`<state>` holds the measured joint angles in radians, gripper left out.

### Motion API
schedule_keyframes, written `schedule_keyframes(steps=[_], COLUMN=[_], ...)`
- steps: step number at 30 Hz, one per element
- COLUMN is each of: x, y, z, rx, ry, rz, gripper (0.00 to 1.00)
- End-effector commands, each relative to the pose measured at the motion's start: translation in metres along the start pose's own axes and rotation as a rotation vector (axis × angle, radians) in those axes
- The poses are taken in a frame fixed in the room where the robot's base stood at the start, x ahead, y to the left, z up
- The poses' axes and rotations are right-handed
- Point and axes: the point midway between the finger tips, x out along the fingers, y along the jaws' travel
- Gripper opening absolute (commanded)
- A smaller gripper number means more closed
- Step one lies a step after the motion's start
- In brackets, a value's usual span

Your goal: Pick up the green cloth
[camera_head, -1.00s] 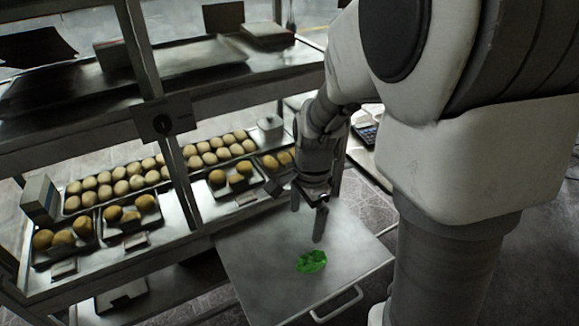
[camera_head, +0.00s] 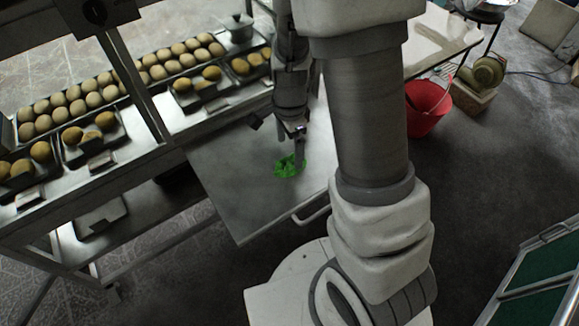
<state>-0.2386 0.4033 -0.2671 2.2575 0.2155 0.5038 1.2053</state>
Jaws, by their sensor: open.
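The green cloth (camera_head: 287,167) lies crumpled on a grey metal pull-out surface (camera_head: 235,205) with a handle at its front edge. My gripper (camera_head: 297,150) points down just above and to the right of the cloth. It is open, and a finger overlaps the cloth's right part in this view. I cannot tell whether the fingertips touch the cloth. My arm hides the area right of the gripper.
Several trays of round bread rolls (camera_head: 75,100) stand on the shelf at left. A lidded metal pot (camera_head: 238,28) stands behind the gripper. A red bucket (camera_head: 428,105) is on the floor at right. The floor right of my arm has free room.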

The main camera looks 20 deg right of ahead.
Motion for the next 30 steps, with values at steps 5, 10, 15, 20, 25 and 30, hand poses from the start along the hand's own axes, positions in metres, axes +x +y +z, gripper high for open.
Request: schedule_keyframes(steps=[5,10,15,20,25,30], x=[0.009,0.025,0.05,0.06,0.059,0.059], y=[0.0,-0.002,-0.005,-0.005,-0.005,-0.005], z=[0.0,-0.001,-0.002,-0.002,-0.002,-0.002], rx=[-0.001,0.0,0.0,0.0,-0.001,-0.001], ry=[0.0,-0.001,-0.001,-0.001,0.0,0.0], rz=[0.0,0.001,0.001,0.0,-0.001,-0.001], gripper=[1.0,1.0,1.0,1.0,1.0,0.71])
